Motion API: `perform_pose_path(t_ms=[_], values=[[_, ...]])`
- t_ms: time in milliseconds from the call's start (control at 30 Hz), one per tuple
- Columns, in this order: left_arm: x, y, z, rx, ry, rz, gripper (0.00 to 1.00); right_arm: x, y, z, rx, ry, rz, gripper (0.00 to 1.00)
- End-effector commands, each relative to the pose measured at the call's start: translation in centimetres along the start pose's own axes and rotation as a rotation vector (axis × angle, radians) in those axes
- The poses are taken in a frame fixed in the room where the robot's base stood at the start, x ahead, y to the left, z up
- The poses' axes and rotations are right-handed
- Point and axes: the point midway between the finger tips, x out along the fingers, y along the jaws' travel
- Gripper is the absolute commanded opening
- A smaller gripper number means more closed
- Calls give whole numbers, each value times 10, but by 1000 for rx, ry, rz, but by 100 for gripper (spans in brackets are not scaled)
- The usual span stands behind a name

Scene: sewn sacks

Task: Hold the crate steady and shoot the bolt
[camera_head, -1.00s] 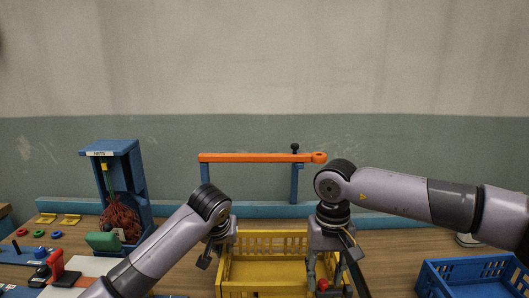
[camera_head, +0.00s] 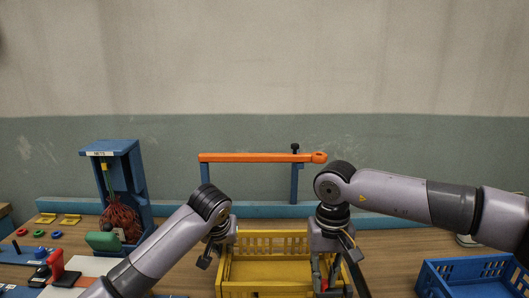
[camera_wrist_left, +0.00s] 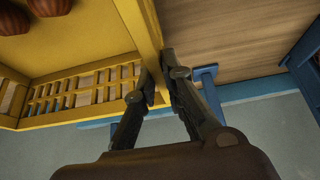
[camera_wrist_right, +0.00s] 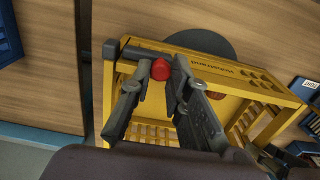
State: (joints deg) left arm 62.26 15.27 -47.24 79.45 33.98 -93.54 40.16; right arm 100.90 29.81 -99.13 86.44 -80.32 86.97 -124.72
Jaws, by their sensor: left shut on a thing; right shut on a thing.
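The yellow crate (camera_head: 270,271) stands on the table in front of me, and its slatted wall (camera_wrist_left: 85,90) shows in the left wrist view. My left gripper (camera_wrist_left: 158,68) is shut on the crate's side wall, one finger on each side. My right gripper (camera_wrist_right: 157,76) is at the crate's near right part, shut on the red knob (camera_wrist_right: 160,69) of the bolt. The dark grey bolt bar (camera_wrist_right: 136,52) lies beside the knob along the crate's edge. In the head view my right fingers mostly hide the knob.
A blue stand with an orange bar (camera_head: 255,158) rises behind the crate. A blue holder (camera_head: 133,165) with a red net stands at the left. A blue crate (camera_head: 470,272) is at the right. Rounded brown-red things (camera_wrist_left: 48,6) show inside the yellow crate in the left wrist view.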

Motion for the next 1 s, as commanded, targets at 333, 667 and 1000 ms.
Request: perform_pose_path(t_ms=[333, 667, 1000], values=[[0, 0, 0, 2, -1, -1, 0, 0, 1, 0, 1, 0, 1, 0], [0, -1, 0, 2, -1, -2, 0, 0, 10, 0, 2, 1, 1, 0], [0, -1, 0, 1, -1, -2, 0, 0, 21, 0, 2, 1, 1, 0]])
